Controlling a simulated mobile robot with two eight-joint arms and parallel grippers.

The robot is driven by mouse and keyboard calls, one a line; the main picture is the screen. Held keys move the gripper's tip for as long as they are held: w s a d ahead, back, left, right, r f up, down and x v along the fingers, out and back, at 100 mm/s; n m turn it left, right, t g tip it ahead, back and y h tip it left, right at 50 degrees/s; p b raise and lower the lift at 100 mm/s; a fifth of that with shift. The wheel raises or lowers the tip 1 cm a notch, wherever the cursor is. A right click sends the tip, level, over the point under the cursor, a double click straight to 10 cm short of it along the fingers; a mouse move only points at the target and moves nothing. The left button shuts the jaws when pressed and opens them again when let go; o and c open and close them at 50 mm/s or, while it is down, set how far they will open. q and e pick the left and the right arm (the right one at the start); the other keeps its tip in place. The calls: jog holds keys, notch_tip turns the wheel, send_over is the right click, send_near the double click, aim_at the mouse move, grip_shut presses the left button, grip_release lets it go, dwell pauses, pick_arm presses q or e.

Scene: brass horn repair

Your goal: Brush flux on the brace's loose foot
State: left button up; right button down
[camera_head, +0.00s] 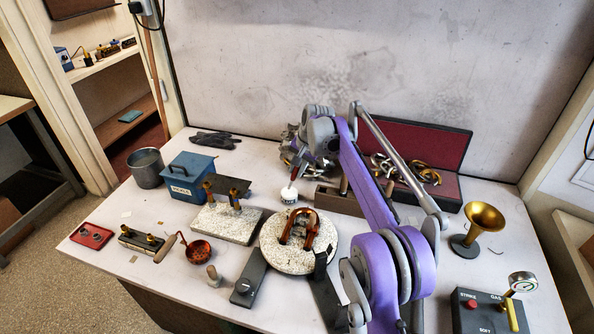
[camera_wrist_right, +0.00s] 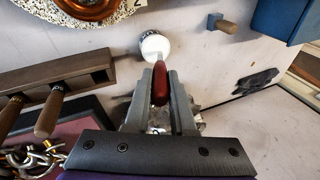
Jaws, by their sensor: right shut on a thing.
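My right gripper (camera_head: 297,163) is shut on a red-handled brush (camera_head: 293,174), which also shows between its fingers in the right wrist view (camera_wrist_right: 160,84). The brush points down at a small white flux jar (camera_head: 289,196), seen past the fingertips in the wrist view (camera_wrist_right: 155,46). Its tip meets the white at the jar's mouth; I cannot tell how deep it is. A brass tube piece (camera_head: 310,219) stands on the round speckled turntable (camera_head: 277,257) in front of the jar. The brace's loose foot is too small to make out. My left gripper is not in view.
My right arm crosses above the open red-lined case (camera_head: 445,145) and wooden block (camera_head: 336,202). A speckled slab (camera_head: 215,221), blue box (camera_head: 190,185) and copper ladle (camera_head: 199,252) stand left. A brass bell (camera_head: 485,217) and gas control box (camera_head: 481,310) stand right.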

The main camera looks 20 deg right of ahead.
jog(key=shift+r+p, duration=1.2)
jog(key=shift+r, duration=1.65)
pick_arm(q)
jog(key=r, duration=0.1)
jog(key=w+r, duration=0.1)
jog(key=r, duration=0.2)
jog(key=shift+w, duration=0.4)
pick_arm(e)
jog(key=shift+f, duration=0.1)
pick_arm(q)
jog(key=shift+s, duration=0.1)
